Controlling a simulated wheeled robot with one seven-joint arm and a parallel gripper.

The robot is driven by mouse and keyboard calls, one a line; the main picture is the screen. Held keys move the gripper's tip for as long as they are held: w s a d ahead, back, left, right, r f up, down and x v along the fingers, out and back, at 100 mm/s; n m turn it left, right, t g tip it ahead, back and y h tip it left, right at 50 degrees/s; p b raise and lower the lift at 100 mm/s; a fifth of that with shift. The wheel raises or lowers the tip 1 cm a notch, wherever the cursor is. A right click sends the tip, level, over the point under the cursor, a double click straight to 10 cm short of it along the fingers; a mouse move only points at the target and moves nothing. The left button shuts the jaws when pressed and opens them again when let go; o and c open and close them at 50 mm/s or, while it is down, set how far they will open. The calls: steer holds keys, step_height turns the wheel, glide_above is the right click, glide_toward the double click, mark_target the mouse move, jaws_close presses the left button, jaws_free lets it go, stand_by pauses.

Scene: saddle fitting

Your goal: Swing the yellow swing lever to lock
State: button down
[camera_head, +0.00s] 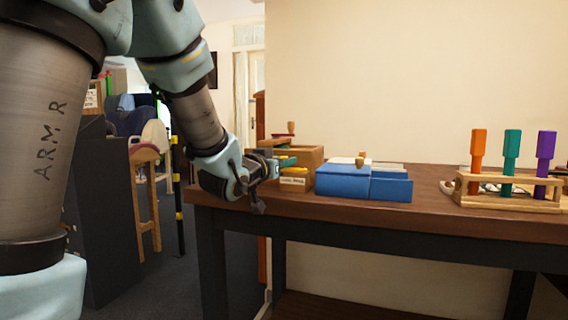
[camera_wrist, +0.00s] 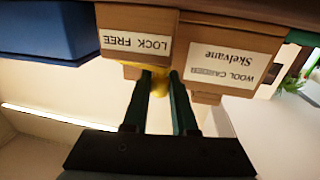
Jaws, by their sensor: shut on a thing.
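The yellow swing lever (camera_wrist: 159,84) shows in the wrist view between the two dark green fingers of my gripper (camera_wrist: 161,77). The fingers are shut on it, and they hide part of it. It sits under the edge of a wooden block (camera_wrist: 137,20) with a label reading LOCK FREE, upside down in this view. Beside it is a wooden part (camera_wrist: 228,52) labelled WOOL CARDER Skelvane. In the head view my gripper (camera_head: 262,184) is at the left end of the bench, at the front of the wooden device (camera_head: 306,158). The lever's exact angle is hard to tell.
A blue box (camera_head: 342,180) stands right of the device, close to it; it also shows in the wrist view (camera_wrist: 45,30). A wooden rack (camera_head: 505,203) with orange, green and purple handles stands farther right on the bench (camera_head: 430,212).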

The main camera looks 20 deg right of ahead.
steer(key=c, duration=0.7)
jaws_free()
steer(key=v, duration=1)
steer(key=shift+s+a, duration=0.25)
steer(key=shift+a, duration=0.05)
